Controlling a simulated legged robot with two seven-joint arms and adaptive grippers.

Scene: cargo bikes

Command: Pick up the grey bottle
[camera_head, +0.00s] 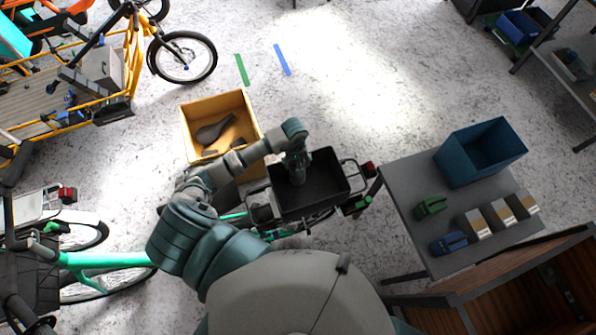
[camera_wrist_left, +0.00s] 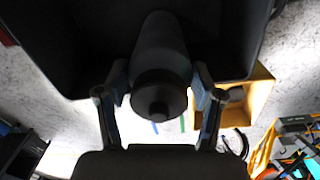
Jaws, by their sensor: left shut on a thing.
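The grey bottle (camera_wrist_left: 160,50) shows in the left wrist view as a dark grey cylinder with a round cap facing the camera. My left gripper (camera_wrist_left: 160,82) has one finger on each side of it and is shut on it. In the head view my left gripper (camera_head: 298,174) points down into the black crate (camera_head: 326,186) on a bike. The bottle cannot be made out there, hidden by the gripper and the dark crate. The crate's dark inside also surrounds the bottle in the wrist view. My right gripper is not in view.
A yellow box (camera_head: 187,128) with dark items stands left of the crate. At right, a grey table (camera_head: 408,182) holds a blue bin (camera_head: 486,152), a green item (camera_head: 431,206), a blue item (camera_head: 449,243) and several small boxes. Cargo bikes stand at left. The far floor is largely clear.

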